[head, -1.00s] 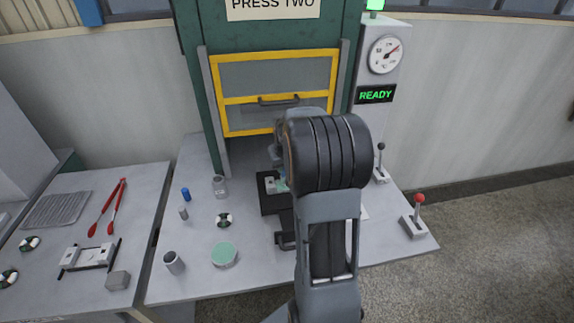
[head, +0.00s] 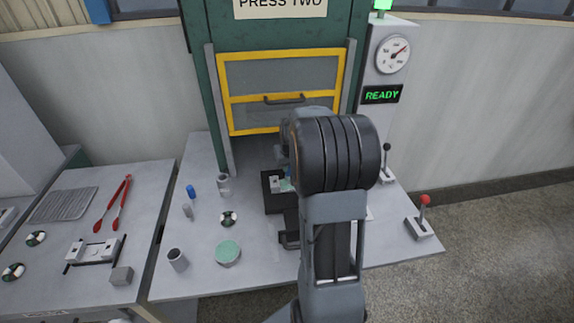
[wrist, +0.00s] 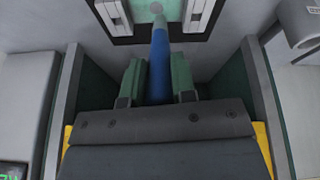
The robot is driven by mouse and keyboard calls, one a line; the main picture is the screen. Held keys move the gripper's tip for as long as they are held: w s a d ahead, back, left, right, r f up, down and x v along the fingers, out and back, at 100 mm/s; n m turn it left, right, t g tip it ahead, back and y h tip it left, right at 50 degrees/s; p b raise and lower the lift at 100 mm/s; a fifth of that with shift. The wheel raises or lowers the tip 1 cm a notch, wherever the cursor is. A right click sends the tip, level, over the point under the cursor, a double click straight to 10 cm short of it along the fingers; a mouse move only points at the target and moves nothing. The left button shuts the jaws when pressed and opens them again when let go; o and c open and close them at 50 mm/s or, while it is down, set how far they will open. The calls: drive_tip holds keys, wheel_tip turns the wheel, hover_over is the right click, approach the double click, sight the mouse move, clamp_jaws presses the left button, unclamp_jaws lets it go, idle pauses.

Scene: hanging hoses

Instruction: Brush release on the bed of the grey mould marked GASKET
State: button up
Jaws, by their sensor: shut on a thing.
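My gripper (wrist: 158,60) has green fingers shut on the blue handle (wrist: 160,82) of a slim tool, which looks like a brush. Its narrower grey end reaches over the dark-framed mould (wrist: 120,37) at the top of the wrist view. Whether the tip touches the pale bed there I cannot tell. In the head view the mould (head: 271,202) sits on the bench in front of the press, a pale block and a teal part on it. My arm hides its right side, the brush and most of my gripper. No GASKET mark is readable.
A green-topped tin (head: 228,251) and grey cups stand left of the mould. Red tongs (head: 113,204) lie on the left table. A red-knobbed lever (head: 422,215) stands at right. The panel (head: 382,95) reads READY.

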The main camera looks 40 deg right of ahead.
drive_tip(key=shift+s+d, duration=0.1)
drive_tip(key=shift+d, duration=0.1)
drive_tip(key=shift+s+d, duration=0.1)
drive_tip(key=shift+d, duration=0.05)
drive_tip(key=shift+s+d, duration=0.3)
drive_tip(key=shift+d, duration=0.4)
drive_tip(key=shift+a, duration=0.1)
drive_tip(key=shift+w+a, duration=0.4)
drive_tip(key=shift+a, duration=0.4)
drive_tip(key=shift+w+a, duration=0.45)
drive_tip(key=shift+a, duration=0.4)
drive_tip(key=shift+r, duration=0.1)
